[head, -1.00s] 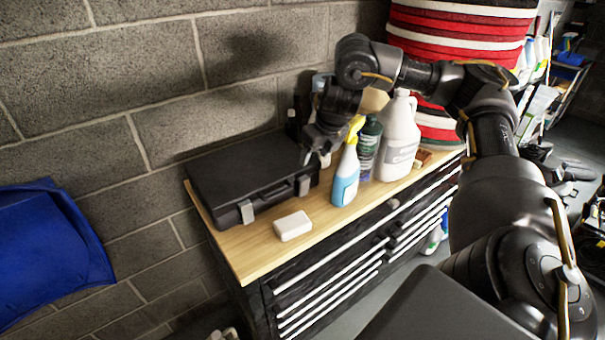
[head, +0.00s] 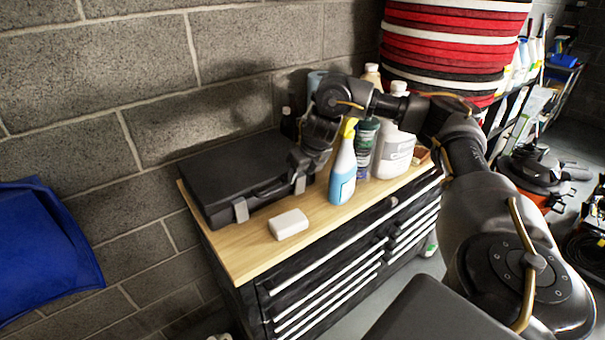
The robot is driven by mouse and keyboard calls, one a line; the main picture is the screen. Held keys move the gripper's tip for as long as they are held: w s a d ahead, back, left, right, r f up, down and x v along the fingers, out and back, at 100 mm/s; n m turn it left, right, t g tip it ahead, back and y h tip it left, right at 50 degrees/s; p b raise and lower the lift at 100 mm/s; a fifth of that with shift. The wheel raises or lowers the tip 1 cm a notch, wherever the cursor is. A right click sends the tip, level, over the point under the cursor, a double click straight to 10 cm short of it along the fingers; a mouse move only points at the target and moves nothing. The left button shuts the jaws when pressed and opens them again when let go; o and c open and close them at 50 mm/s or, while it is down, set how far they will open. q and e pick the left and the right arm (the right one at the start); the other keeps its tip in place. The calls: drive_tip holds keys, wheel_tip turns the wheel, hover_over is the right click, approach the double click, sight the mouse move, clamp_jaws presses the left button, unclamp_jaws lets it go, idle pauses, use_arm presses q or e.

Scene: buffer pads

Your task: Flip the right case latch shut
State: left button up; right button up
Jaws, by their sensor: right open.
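The black case (head: 225,172) lies with its lid down on the wooden top of the cabinet, against the wall. Its left latch (head: 241,210) is a grey tab on the front face. Its right latch (head: 300,185) is a similar grey tab near the front right corner, partly close under my gripper. My right gripper (head: 302,165) is open, pointing down at the case's right end, just above and beside the right latch. I cannot tell whether it touches the latch, nor whether the latch is fully seated. My left gripper is not in view.
A white block (head: 288,224) lies on the wooden top (head: 235,259) in front of the case. A blue spray bottle (head: 343,172), a dark green bottle (head: 365,145) and a white jug (head: 395,150) stand close right of my gripper. The wooden top's front left is clear.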

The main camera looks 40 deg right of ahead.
drive_tip(key=c, duration=1)
drive_tip(key=r+p, duration=0.1)
drive_tip(key=p, duration=0.2)
drive_tip(key=shift+w+g, duration=0.4)
drive_tip(key=shift+w+f+g+p, duration=0.2)
drive_tip(key=shift+f+g+p, duration=0.1)
drive_tip(key=shift+f, duration=0.1)
drive_tip(key=o, duration=1)
drive_tip(key=shift+d, duration=0.1)
drive_tip(key=p+v, duration=0.2)
drive_tip(key=v, duration=0.8)
drive_tip(key=shift+s+r+p, duration=0.15)
drive_tip(key=shift+r+p, duration=0.2)
